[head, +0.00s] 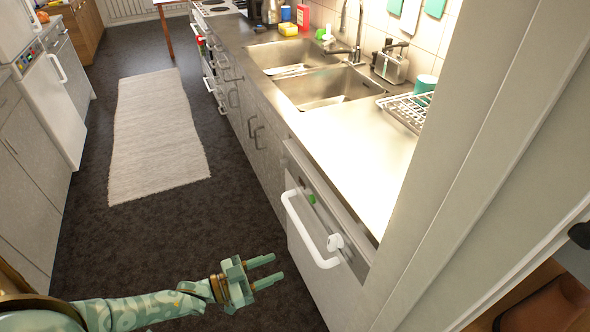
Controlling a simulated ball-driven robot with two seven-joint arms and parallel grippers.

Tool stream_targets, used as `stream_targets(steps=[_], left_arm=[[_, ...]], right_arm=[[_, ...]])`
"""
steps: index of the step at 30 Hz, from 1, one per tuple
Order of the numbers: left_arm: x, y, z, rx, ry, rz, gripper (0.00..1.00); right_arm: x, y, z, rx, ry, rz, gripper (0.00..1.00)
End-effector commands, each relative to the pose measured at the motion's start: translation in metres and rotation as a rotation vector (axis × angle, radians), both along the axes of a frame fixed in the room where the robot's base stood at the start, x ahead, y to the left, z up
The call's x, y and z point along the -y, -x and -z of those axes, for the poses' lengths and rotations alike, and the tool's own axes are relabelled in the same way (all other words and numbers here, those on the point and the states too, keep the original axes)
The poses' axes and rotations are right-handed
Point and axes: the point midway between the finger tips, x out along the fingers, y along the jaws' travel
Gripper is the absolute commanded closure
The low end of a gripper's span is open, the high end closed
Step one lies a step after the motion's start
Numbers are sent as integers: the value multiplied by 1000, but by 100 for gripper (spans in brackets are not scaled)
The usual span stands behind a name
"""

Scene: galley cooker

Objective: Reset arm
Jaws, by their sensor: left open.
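My left arm comes in from the bottom left, patterned pale green. Its gripper (267,272) is open and empty, with its two fingers apart and pointing right. It hangs over the dark floor, to the left of the dishwasher front (318,250), and looks apart from it. The white dishwasher handle (303,232) is to the right of and above the fingertips. My right gripper does not show.
A counter with a double sink (318,86) runs along the right. A dish rack (406,110) stands on it. White cabinets line the left. A pale rug (155,135) lies on the open floor between. A light wall panel (480,150) rises at right.

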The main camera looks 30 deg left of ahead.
Motion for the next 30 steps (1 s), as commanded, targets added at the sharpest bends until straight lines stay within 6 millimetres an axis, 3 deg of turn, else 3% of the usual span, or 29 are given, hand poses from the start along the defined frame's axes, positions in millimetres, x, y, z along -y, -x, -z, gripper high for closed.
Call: stream_targets(steps=[5, 8, 11, 14, 15, 17, 18, 20, 21, 24, 27, 30], left_arm=[[0, 0, 1, 0, -8, -1, 59], [-4, -1, 16, -27, -92, -12, 59], [-34, -1, 61, -126, -308, -83, 59], [-70, 27, 132, -326, -535, -193, 59], [-81, 49, 161, -426, -609, -230, 59], [-92, 89, 199, -575, -700, -268, 59], [-96, 119, 222, -676, -748, -284, 59], [-95, 168, 249, -821, -799, -296, 59], [-91, 202, 264, -916, -823, -295, 59], [-71, 280, 288, -1115, -845, -285, 59], [-42, 339, 298, -1252, -817, -275, 59], [-15, 374, 300, -1322, -773, -272, 59]], right_arm=[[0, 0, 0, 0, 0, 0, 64], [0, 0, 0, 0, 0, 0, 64], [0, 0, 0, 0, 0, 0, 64], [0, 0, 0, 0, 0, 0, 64], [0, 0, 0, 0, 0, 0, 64], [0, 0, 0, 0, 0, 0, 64], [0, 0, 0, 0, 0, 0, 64], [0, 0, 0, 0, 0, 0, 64], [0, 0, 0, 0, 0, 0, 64], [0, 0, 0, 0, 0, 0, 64], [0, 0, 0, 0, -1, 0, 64], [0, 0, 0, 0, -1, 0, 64]])
